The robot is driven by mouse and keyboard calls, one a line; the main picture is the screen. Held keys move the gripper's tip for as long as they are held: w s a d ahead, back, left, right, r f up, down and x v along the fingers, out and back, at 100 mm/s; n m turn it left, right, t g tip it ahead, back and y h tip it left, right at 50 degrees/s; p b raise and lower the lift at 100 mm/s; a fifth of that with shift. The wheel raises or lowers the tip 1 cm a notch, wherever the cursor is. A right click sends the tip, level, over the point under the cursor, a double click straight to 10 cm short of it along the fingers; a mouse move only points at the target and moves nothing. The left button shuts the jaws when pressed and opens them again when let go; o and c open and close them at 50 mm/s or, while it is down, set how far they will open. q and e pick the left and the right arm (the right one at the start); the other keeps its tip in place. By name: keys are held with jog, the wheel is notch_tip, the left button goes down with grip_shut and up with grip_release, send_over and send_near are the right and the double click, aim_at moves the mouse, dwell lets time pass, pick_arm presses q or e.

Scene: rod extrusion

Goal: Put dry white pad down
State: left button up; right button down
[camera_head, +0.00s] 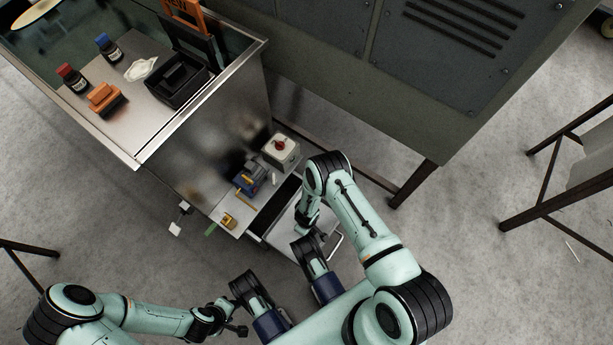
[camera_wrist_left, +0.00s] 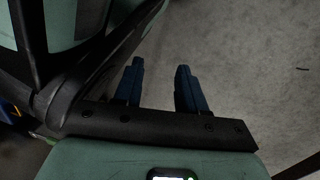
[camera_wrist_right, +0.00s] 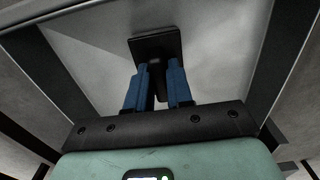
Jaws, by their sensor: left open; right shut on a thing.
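My right gripper (camera_wrist_right: 160,75) is shut on the stem of a black tool with a dark square plate (camera_wrist_right: 168,43). The plate's far face is hidden, so I cannot see white on it. The tool is over the light grey floor of an open drawer (camera_wrist_right: 100,50), which also shows in the head view (camera_head: 287,236). I cannot tell whether the plate touches the drawer floor. In the head view my right arm hides the tool. My left gripper (camera_wrist_left: 160,80) is open and empty over the floor. A white, crumpled-looking thing (camera_head: 141,69) lies on the bench top.
The bench top also holds a red-capped bottle (camera_head: 72,78), a blue-capped bottle (camera_head: 109,48), an orange-backed block (camera_head: 104,98) and a black box (camera_head: 178,80). A lower shelf carries a white switch box (camera_head: 281,150) and a blue device (camera_head: 249,180). A large grey cabinet (camera_head: 440,90) stands behind.

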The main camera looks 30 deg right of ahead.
jog(key=c, duration=1)
grip_release()
pick_arm(q)
jog(key=w+d+r+t+p, duration=0.2)
jog(key=w+r+p, duration=0.3)
jog(key=w+r, duration=0.1)
jog(key=shift+w+r+m+t, duration=0.3)
jog(key=shift+w+r, duration=0.1)
jog(key=shift+r, duration=0.45)
pick_arm(e)
jog(key=shift+r, duration=6.1)
